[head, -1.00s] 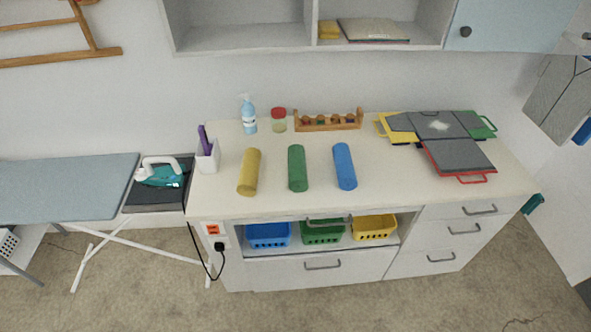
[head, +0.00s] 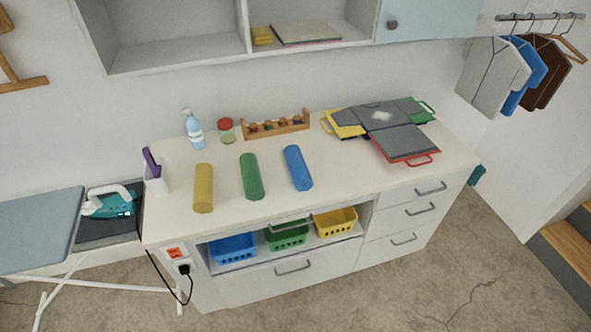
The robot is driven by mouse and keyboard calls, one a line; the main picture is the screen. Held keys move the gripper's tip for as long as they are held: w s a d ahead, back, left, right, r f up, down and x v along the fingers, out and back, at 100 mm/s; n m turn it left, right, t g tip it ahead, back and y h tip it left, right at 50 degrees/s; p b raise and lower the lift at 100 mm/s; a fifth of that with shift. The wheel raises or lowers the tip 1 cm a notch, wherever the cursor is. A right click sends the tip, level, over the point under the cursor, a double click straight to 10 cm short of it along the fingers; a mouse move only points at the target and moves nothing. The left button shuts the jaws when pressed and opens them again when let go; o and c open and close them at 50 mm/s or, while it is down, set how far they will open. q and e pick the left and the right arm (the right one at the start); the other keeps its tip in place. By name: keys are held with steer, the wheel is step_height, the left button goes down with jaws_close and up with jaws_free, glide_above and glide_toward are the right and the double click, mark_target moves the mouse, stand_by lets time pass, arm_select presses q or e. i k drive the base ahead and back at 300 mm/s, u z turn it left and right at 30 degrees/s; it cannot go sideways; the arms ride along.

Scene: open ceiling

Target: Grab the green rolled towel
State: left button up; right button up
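The green rolled towel (head: 251,176) lies on the cream counter top (head: 330,172) in the head view. It is the middle one of three rolled towels, with its long side running from back to front. The yellow rolled towel (head: 204,188) lies to its left and the blue rolled towel (head: 298,168) to its right, both apart from it. Neither of my grippers shows in the head view.
A spray bottle (head: 194,130), a red-lidded jar (head: 227,130) and a wooden rack (head: 276,125) stand behind the towels. A white holder (head: 156,178) is at left, folding boards (head: 404,143) at right. An iron (head: 110,203) rests left of the counter. A shelf (head: 180,60) hangs above.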

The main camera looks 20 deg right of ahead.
mark_target(254, 188)
steer(key=u, duration=1.7)
steer(key=i, duration=1.5)
steer(key=z, duration=1.5)
